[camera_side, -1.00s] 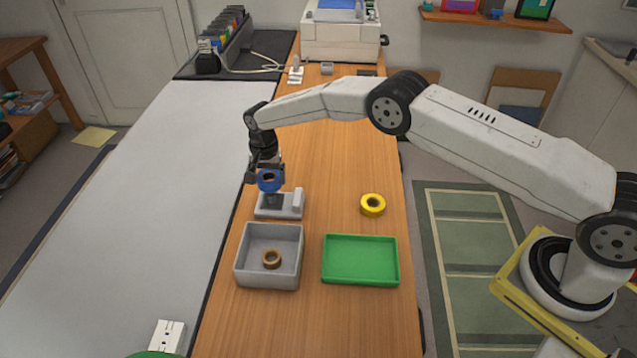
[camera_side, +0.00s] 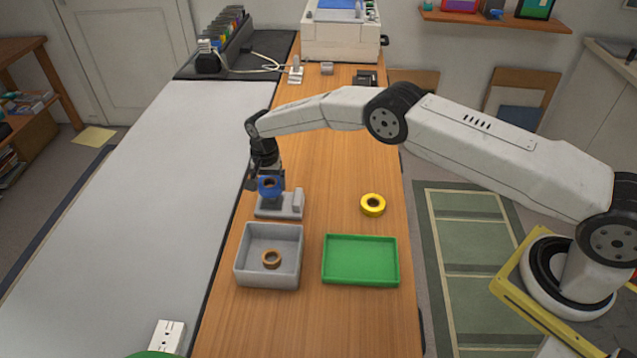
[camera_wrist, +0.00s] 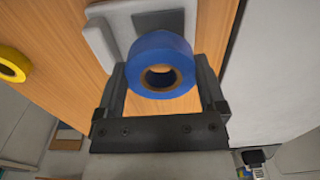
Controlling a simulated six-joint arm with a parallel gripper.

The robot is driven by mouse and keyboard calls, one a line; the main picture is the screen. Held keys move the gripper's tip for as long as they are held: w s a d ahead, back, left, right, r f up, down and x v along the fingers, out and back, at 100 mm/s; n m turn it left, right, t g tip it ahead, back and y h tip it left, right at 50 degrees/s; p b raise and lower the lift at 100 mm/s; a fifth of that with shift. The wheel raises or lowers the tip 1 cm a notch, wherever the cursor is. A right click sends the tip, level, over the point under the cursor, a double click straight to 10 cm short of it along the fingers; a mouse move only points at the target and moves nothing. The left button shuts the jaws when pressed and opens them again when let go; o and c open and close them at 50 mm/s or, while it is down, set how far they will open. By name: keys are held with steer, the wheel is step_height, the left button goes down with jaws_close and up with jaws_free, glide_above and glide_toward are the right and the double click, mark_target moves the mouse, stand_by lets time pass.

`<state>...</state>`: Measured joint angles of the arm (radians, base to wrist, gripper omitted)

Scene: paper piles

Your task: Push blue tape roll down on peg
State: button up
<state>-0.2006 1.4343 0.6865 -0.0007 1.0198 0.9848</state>
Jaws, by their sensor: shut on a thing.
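The blue tape roll (camera_side: 270,188) is held by my gripper (camera_side: 266,181) just above the left part of the grey tape dispenser (camera_side: 291,210). In the wrist view the blue roll (camera_wrist: 181,52) sits between the two dark fingers of my gripper (camera_wrist: 162,80), its cardboard core facing the camera. The grey dispenser (camera_wrist: 103,35) shows behind the roll there. The peg is hidden by the roll and fingers, so I cannot tell whether the roll is around it.
A yellow tape roll (camera_side: 373,205) lies on the wooden table to the right.

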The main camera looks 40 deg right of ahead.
steer(key=shift+f, duration=2.3)
steer(key=o, duration=0.9)
steer(key=shift+r, duration=0.1)
step_height(320, 180, up, 10)
stand_by(0.7)
stand_by(1.0)
step_height(320, 180, up, 10)
stand_by(1.1)
stand_by(0.4)
